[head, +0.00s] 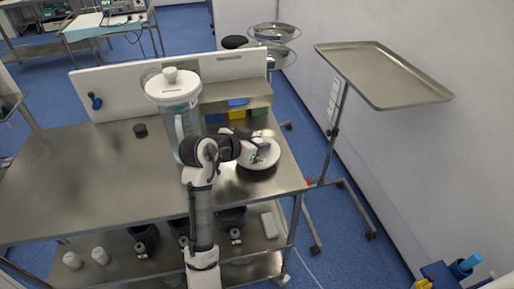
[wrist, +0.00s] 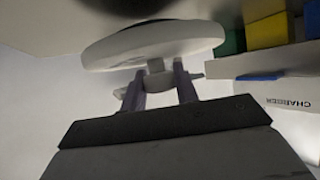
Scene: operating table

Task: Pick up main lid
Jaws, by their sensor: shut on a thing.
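A round white lid (wrist: 150,42) with a small knob fills the upper middle of the wrist view. My gripper (wrist: 158,78) is shut on the lid's knob, with one finger on each side. In the head view the lid (head: 262,160) is at the right end of the steel table, partly hidden by my gripper (head: 258,146). A dark round patch shows just below the lid, apparently its shadow, and the lid looks held a little above the tabletop.
A large clear container (head: 185,118) with its own white knobbed lid (head: 172,84) stands left of my arm on the steel table (head: 85,180). Blue, yellow and green bins (head: 237,114) sit behind my gripper. The table's left side is mostly clear. A steel tray stand (head: 385,75) is at right.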

